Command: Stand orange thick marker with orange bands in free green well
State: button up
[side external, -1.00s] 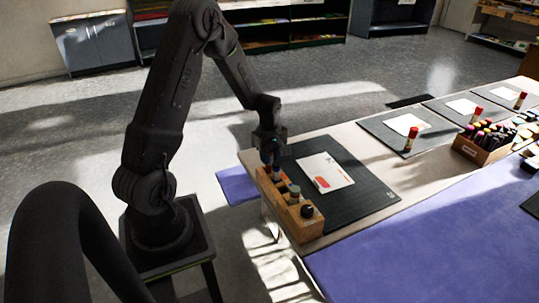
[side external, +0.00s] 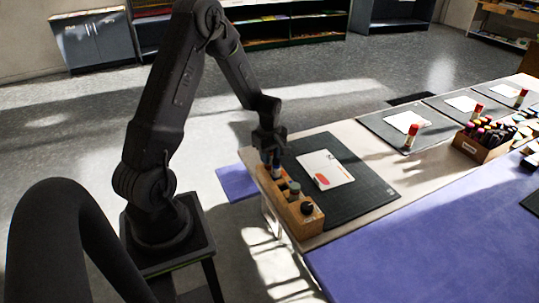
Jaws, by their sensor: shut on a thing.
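The wooden block with wells (side external: 303,218) stands along the left edge of the near table. My gripper (side external: 270,158) points down over the far end of the block. It is shut on a slim upright marker (side external: 276,171) that looks bluish-grey here. Its lower end is at the block, and I cannot tell whether it is inside a well. A small reddish-orange patch shows beside it, too small to identify. A grey-green capped piece (side external: 293,188) and a black capped piece (side external: 307,208) stand in the nearer part of the block. The wells' colours, including green, cannot be made out.
A dark cutting mat (side external: 350,200) with a white card (side external: 326,169) bearing a red mark lies right of the block. Farther right are more mats, red-capped glue sticks (side external: 410,136) and a box of markers (side external: 482,151). A purple surface (side external: 420,245) fills the front right.

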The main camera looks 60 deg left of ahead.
jog(key=shift+f, duration=0.2)
jog(key=shift+f, duration=0.25)
jog(key=o, duration=1)
jog(key=shift+c, duration=0.2)
jog(key=shift+r, duration=3.75)
